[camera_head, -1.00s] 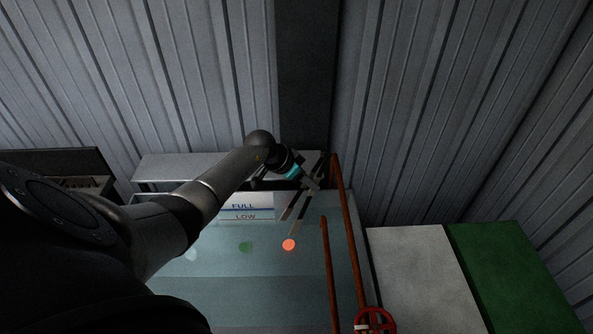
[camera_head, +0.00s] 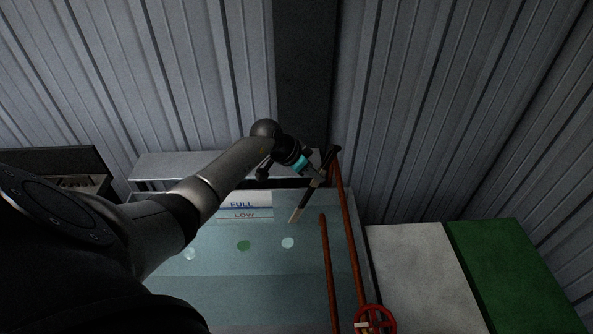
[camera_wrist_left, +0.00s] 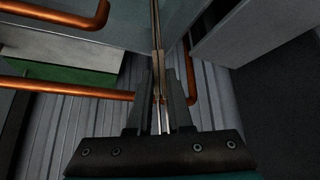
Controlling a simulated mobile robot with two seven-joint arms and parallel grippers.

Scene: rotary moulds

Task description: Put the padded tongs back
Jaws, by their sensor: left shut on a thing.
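The padded tongs (camera_head: 303,206), dark with a pale tip, are held by my left gripper (camera_head: 318,176) over the far right part of a water tank (camera_head: 240,290). They slant down and left. In the left wrist view, the left gripper (camera_wrist_left: 160,98) is shut around the tongs (camera_wrist_left: 157,40), whose thin arms run away from the fingers. In the head view the two arms overlap, so their gap cannot be told. My right gripper is not in view.
Copper-red pipes (camera_head: 348,220) rise beside the tongs, with a red valve wheel (camera_head: 374,320) below. A grey shelf (camera_head: 190,164) stands behind the tank. White (camera_head: 415,270) and green (camera_head: 520,270) surfaces lie to the right. Pale and green discs (camera_head: 244,245) show in the tank.

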